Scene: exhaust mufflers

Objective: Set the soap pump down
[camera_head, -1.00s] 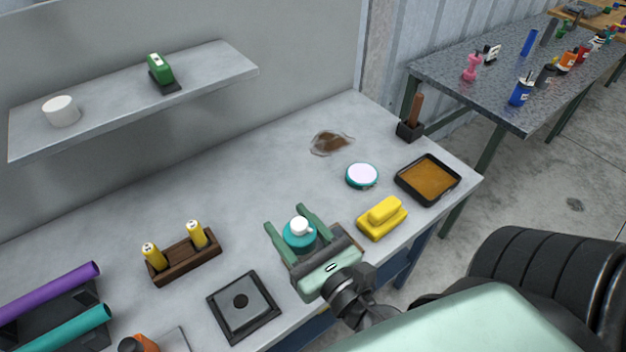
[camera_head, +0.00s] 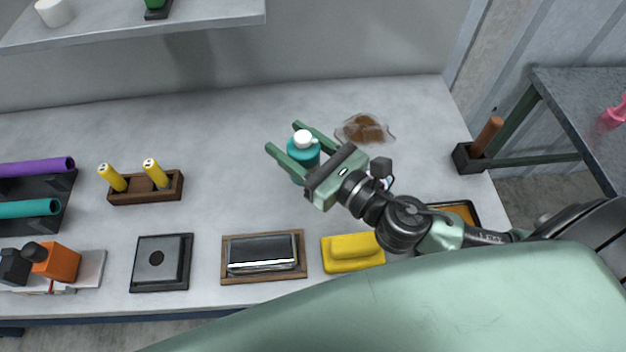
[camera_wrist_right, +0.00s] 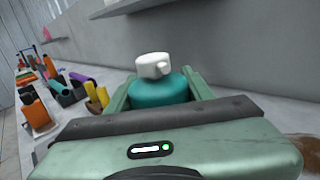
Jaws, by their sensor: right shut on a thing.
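The soap pump is a teal bottle with a white pump head (camera_head: 303,152). It stands upright between the green fingers of my right gripper (camera_head: 298,146), which is shut on it, over the middle of the grey workbench (camera_head: 230,125). In the right wrist view the bottle (camera_wrist_right: 160,88) shows between the fingers, its lower part hidden by the gripper body. I cannot tell whether its base touches the bench. My left gripper is not in view.
A brown stain under a clear film (camera_head: 365,129) lies just right of the pump. In front are a wood-framed tray (camera_head: 226,264), a yellow sponge-like block (camera_head: 353,252) and a black square plate (camera_head: 161,262). The bench behind the pump is clear.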

